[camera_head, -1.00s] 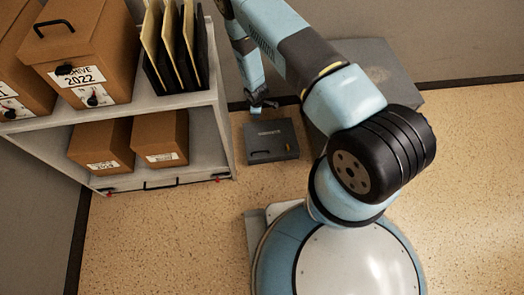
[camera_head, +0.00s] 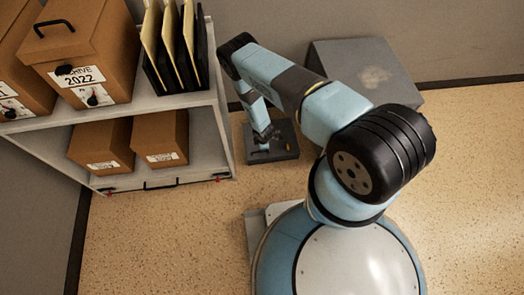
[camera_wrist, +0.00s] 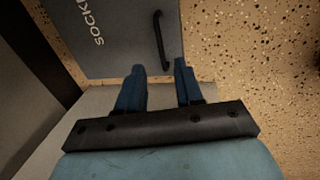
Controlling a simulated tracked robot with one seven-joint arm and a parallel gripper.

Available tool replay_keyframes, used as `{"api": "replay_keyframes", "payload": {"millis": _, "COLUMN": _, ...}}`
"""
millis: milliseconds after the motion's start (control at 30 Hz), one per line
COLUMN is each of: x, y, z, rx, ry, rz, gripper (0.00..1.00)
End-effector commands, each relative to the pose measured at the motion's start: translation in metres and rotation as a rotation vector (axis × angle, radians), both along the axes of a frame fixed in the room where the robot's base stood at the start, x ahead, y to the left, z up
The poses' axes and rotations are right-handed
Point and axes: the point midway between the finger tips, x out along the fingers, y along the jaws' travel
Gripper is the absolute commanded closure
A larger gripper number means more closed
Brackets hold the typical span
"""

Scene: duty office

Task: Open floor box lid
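The floor box (camera_head: 286,153) is a dark grey square unit on the floor beside the shelf. Its grey lid (camera_wrist: 120,48) fills the upper part of the wrist view, with part of a white word on it. A thin black bar handle (camera_wrist: 160,40) stands near the lid's right edge. The lid looks shut. My gripper (camera_wrist: 159,67) is open and empty, its two blue fingers apart, with the handle in line with the gap between them, ahead of the tips. In the head view my gripper (camera_head: 262,143) is over the box and hides part of it.
A shelf unit (camera_head: 222,130) with brown archive boxes (camera_head: 85,70) and upright folders (camera_head: 175,45) stands close left of the floor box. A grey block (camera_head: 365,70) stands behind right. Speckled floor (camera_head: 170,235) in front is clear.

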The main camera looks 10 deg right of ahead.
Motion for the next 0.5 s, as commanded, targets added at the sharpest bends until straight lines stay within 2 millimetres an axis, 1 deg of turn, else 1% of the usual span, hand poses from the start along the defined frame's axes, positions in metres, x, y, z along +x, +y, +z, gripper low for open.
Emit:
{"api": "replay_keyframes", "payload": {"millis": 33, "x": 0.001, "y": -0.001, "z": -0.009, "rx": 0.000, "ry": 0.001, "rz": -0.001, "gripper": 0.64}}
{"api": "replay_keyframes", "payload": {"millis": 200, "x": 0.006, "y": -0.001, "z": -0.036, "rx": -0.001, "ry": 0.001, "rz": 0.000, "gripper": 0.64}}
{"api": "replay_keyframes", "payload": {"millis": 400, "x": 0.012, "y": -0.001, "z": -0.064, "rx": -0.001, "ry": 0.001, "rz": -0.001, "gripper": 0.64}}
{"api": "replay_keyframes", "payload": {"millis": 500, "x": 0.015, "y": -0.001, "z": -0.074, "rx": 0.000, "ry": 0.000, "rz": -0.001, "gripper": 0.64}}
